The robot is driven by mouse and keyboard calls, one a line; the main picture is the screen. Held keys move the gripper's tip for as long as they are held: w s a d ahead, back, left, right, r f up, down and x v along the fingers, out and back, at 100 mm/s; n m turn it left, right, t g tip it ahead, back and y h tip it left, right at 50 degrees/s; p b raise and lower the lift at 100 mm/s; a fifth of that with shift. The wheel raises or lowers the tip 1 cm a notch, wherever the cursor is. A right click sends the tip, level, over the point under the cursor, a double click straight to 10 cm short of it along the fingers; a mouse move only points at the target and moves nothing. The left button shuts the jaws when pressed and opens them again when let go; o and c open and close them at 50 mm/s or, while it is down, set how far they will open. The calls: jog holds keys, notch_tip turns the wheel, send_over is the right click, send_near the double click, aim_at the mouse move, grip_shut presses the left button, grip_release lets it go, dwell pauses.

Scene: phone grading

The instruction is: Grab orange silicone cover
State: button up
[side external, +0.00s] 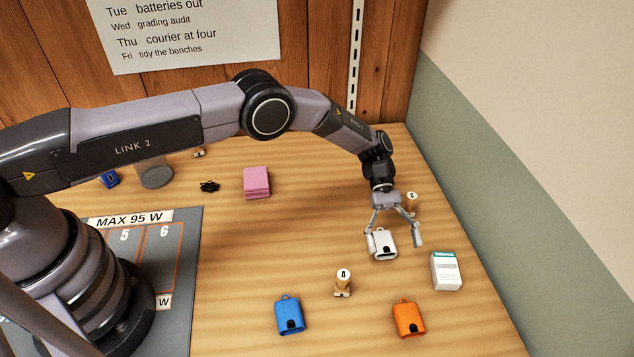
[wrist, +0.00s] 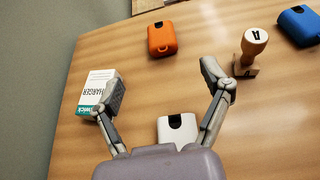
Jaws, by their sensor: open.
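The orange silicone cover (side external: 408,319) lies flat near the front of the table in the side view, with a small loop at its far end. It also shows at the top of the wrist view (wrist: 161,38). My gripper (side external: 394,241) is open, with its fingers spread above and around a white cover (side external: 382,244). In the wrist view, the white cover (wrist: 178,130) sits low between the open fingers of my gripper (wrist: 162,80). The orange cover lies apart from the fingers, beyond the white one. I cannot tell whether the fingers touch the white cover.
A charger box (side external: 446,271) stands right of my gripper. Another stamp (side external: 411,203) stands behind my gripper. A pink stack (side external: 256,182) sits farther back. The table's middle is clear.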

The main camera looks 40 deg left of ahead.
send_near(412, 322)
jog(key=x, duration=0.4)
jog(key=shift+s+d+f, duration=0.1)
jog(key=shift+s+f, duration=0.05)
jog(key=shift+f, duration=0.25)
jog(key=x, duration=0.5)
jog(key=shift+s+d, duration=0.2)
jog(key=shift+s, duration=0.05)
jog(key=c, duration=1.1)
jog(key=shift+r, duration=0.2)
